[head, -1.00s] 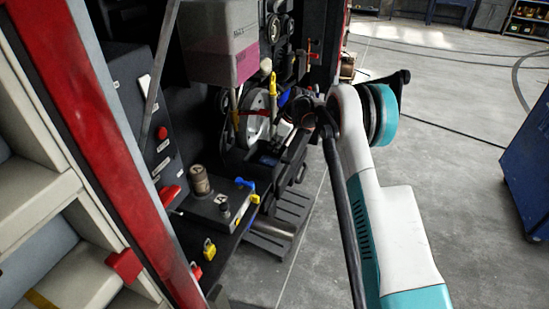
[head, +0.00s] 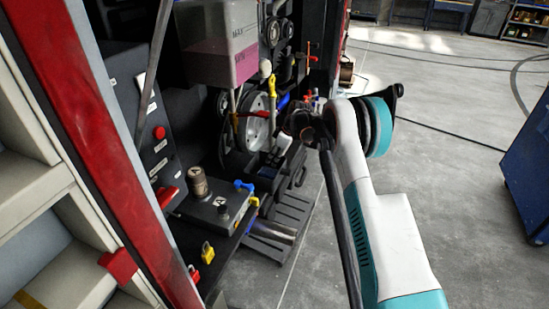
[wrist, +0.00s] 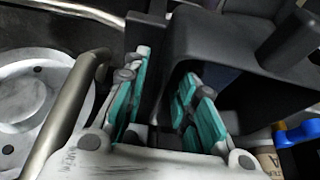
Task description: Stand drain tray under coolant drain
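My gripper (wrist: 163,95) shows in the wrist view with two teal-padded fingers standing apart. A dark upright edge of a black, open-sided box-like part (wrist: 240,50) shows between or just behind them. I cannot tell whether the pads touch it, or whether this part is the drain tray. In the head view my arm reaches into the open bay, and the fingertips are hidden among dark parts. A translucent tank with pink liquid (head: 218,50), marked MAX, hangs above and left of my wrist. I cannot pick out the coolant drain with certainty.
A metal tube (wrist: 65,120) and pale disc (wrist: 30,95) lie close left of my fingers. A black box with a blue lever (head: 243,185) and a ribbed dark platform (head: 285,215) stand below. A red post (head: 100,150) borders the bay.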

